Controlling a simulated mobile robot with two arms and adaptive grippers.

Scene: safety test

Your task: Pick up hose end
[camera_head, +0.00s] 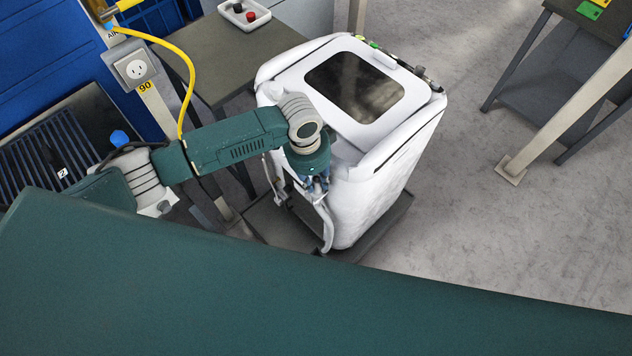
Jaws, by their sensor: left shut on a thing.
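A white machine (376,185) with a dark window in its lid stands on a dark base in the middle. A pale grey hose (328,228) hangs down its front left side. My left arm reaches in from the left, and its gripper (318,187) points down at this side of the machine. The left gripper is shut on the upper end of the hose; its fingers are small and partly hidden by the wrist. My right gripper is not in view.
A yellow hose (187,62) hangs from a post with a socket box (132,68) at the left. A grey table (228,60) with a white button tray (244,14) stands behind. Another table stands at the upper right. The floor (500,215) right of the machine is clear.

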